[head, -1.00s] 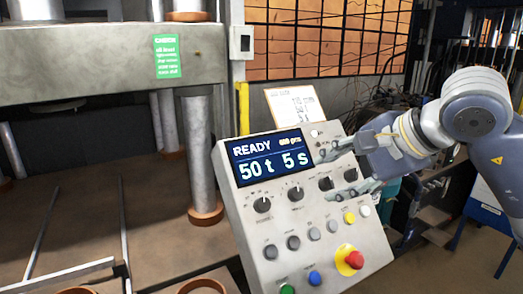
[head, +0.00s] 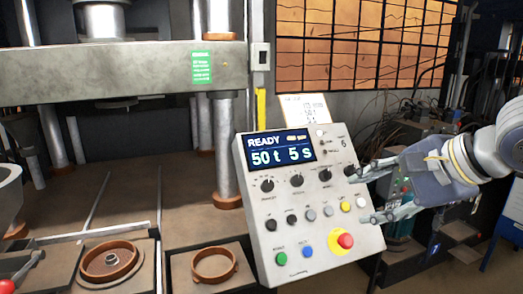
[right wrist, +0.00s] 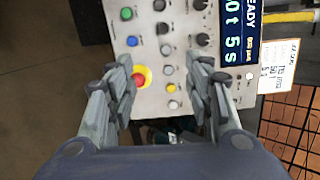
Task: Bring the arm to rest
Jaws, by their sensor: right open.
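My right gripper (head: 362,195) is at the right edge of the control panel (head: 262,240) in the head view. Its two fingers are spread apart with nothing between them. In the right wrist view the open right gripper (right wrist: 172,92) has the panel (right wrist: 150,103) beyond its fingertips, with the red button (right wrist: 138,80) beside one finger. I cannot tell whether a fingertip touches the panel. The display (head: 281,149) reads READY, 50 t, 5 s. My left gripper is not in view.
A press with a grey crossbeam (head: 120,72) stands at the left. Brown rings (head: 214,262) lie on blocks at the front left. A paper sheet (head: 307,112) stands above the panel. Cables (head: 440,115) and a blue-edged board (head: 512,205) are at the right.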

